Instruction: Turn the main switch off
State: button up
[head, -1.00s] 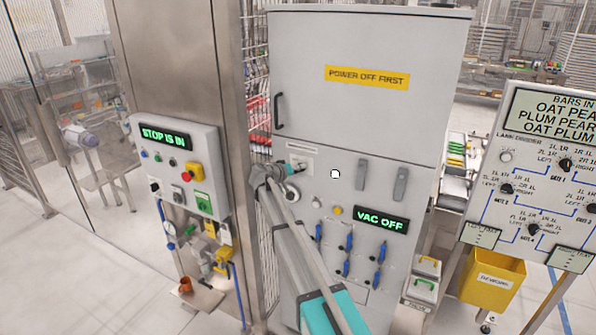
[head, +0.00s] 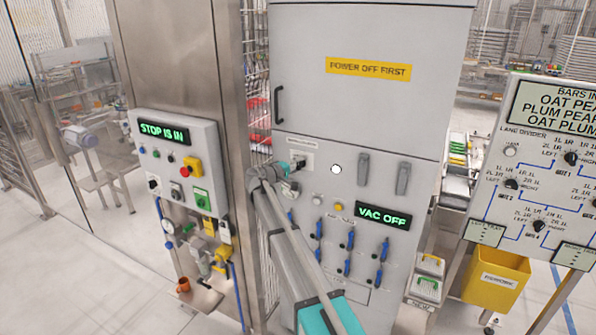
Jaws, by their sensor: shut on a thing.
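The main switch (head: 299,162) is a small dark knob on a pale plate at the upper left of the grey cabinet's lower front. My gripper (head: 290,167) is at the switch from the left, its fingers shut on the knob. My wrist hides part of the plate, and the knob's exact angle is too small to read. A lit display on the cabinet reads VAC OFF (head: 383,216).
The grey cabinet (head: 430,110) carries a POWER OFF FIRST label (head: 368,68), two grey handles and several blue valve levers (head: 348,240). A control box (head: 178,165) reading STOP IS IN stands left. A lane divider board (head: 535,165) and yellow bin (head: 497,280) stand right.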

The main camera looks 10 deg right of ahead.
jog(key=n+b, duration=0.1)
jog(key=n+h+b, duration=0.1)
jog(key=n, duration=0.1)
jog(key=n+t+b, duration=0.1)
jog(key=n, duration=0.1)
jog(key=shift+d+f+h, duration=0.1)
jog(key=shift+f+h, duration=0.15)
jog(key=shift+h, duration=0.05)
jog(key=n+t+b, duration=0.1)
jog(key=n, duration=0.2)
jog(key=n+t+b, duration=0.1)
jog(key=n+b, duration=0.1)
jog(key=n, duration=0.1)
jog(key=shift+r+t+h, duration=0.1)
jog(key=shift+t+h, duration=0.2)
jog(key=shift+n, duration=0.4)
jog(key=o, duration=1.2)
jog(key=shift+c, duration=0.2)
jog(key=shift+r+m, duration=0.1)
jog(key=shift+m, duration=0.3)
